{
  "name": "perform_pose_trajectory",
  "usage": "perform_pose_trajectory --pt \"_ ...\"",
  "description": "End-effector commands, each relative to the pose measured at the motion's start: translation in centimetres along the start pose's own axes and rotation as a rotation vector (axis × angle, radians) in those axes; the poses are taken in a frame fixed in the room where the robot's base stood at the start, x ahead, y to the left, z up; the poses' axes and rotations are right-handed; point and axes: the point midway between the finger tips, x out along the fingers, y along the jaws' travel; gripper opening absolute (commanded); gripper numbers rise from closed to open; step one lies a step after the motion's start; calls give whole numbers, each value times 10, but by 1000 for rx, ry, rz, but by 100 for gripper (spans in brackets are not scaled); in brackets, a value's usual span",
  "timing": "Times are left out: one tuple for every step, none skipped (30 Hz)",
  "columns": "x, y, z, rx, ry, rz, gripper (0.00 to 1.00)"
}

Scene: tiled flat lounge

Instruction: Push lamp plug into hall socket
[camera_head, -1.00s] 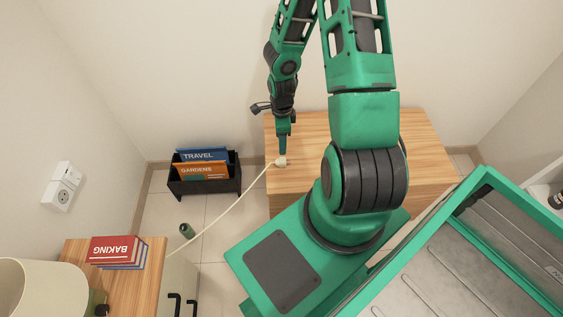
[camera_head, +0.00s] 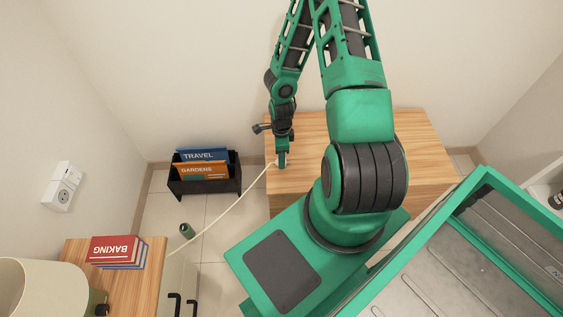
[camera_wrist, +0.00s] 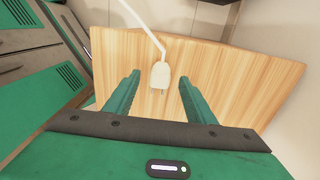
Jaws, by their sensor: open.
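The lamp plug (camera_wrist: 160,75) is cream-white and lies on the wooden cabinet top (camera_wrist: 207,60), its cord leading away. In the wrist view it sits between and just beyond the two fingers of my open gripper (camera_wrist: 158,88), not gripped. In the head view my gripper (camera_head: 282,163) is low over the cabinet's left edge and hides the plug. The cord (camera_head: 228,208) runs from there down left toward the lamp (camera_head: 38,288). A white wall socket (camera_head: 62,196) with a round outlet is on the left wall, with a switch plate beside it.
A black rack (camera_head: 205,182) with travel and gardens books stands on the floor by the back wall. A green cylinder (camera_head: 187,231) lies on the tiles. Red and blue books (camera_head: 112,250) lie on the left wooden cabinet (camera_head: 152,254). The wall around the socket is clear.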

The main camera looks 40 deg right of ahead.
Motion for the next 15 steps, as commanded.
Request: perform_pose_trajectory --pt "7 0 0 1 -1 2 50" --pt "10 0 0 0 -1 2 50" --pt "13 1 0 0 0 3 50" --pt "16 1 0 0 0 3 50" --pt "17 1 0 -1 0 2 50" --pt "19 0 0 -1 0 1 50" --pt "20 0 0 -1 0 0 50" --pt "21 0 0 -1 0 0 50" --pt "21 0 0 -1 1 0 50" --pt "22 0 0 -1 0 -1 50" --pt "22 0 0 -1 1 -1 50" --pt "21 0 0 -1 1 -1 50" --pt "21 0 0 -1 1 -1 50" --pt "21 0 0 -1 1 -1 50" --pt "21 0 0 -1 1 -1 48"
